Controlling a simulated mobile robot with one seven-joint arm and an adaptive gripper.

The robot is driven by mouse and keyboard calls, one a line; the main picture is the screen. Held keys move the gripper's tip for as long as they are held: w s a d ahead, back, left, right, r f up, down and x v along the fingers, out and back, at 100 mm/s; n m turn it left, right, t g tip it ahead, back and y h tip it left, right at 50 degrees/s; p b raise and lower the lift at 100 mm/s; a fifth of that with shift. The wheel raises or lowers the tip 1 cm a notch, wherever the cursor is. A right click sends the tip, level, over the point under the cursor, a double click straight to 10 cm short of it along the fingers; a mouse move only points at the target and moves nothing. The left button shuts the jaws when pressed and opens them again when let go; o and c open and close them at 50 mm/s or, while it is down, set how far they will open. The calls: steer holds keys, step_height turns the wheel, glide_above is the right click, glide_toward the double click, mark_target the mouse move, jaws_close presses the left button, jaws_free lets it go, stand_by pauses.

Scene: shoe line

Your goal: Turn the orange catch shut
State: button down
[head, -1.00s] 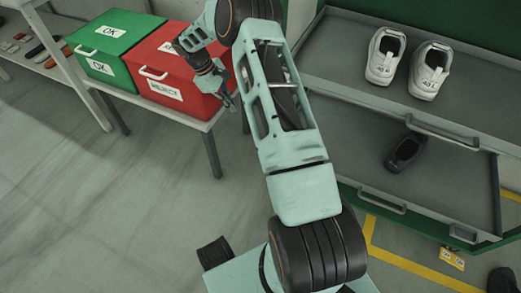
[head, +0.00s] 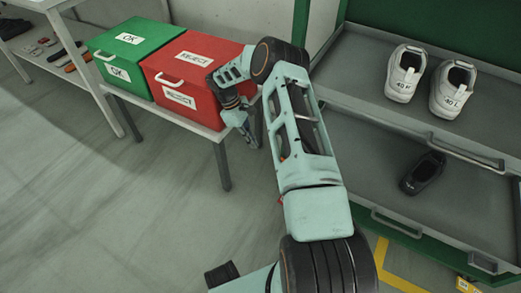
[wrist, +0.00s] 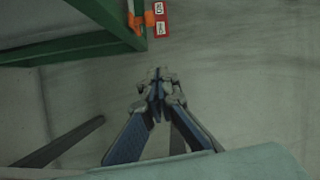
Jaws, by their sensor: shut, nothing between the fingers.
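My gripper (wrist: 157,80) is shut and empty in the middle of the wrist view, below and apart from the catch in the picture. In the head view my gripper (head: 250,138) points down just right of the red box's table. I cannot clearly make out the catch in the head view; my arm covers part of that area.
A red REJECT box (head: 196,75) and a green OK box (head: 120,52) stand on a table at the left. The green rack at right has an upper tray (head: 440,125) with two white shoes and a lower tray (head: 360,170) with a dark shoe. Open floor lies at left.

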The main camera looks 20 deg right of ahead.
steer(key=s+d+f+b, duration=0.3)
steer(key=s+d+f, duration=0.2)
steer(key=f, duration=0.2)
steer(key=shift+f, duration=0.25)
steer(key=shift+s+d+r, duration=0.1)
steer(key=shift+s+d, duration=0.05)
steer(key=shift+s, duration=0.05)
steer(key=shift+d+p, duration=0.1)
steer(key=shift+p, duration=0.4)
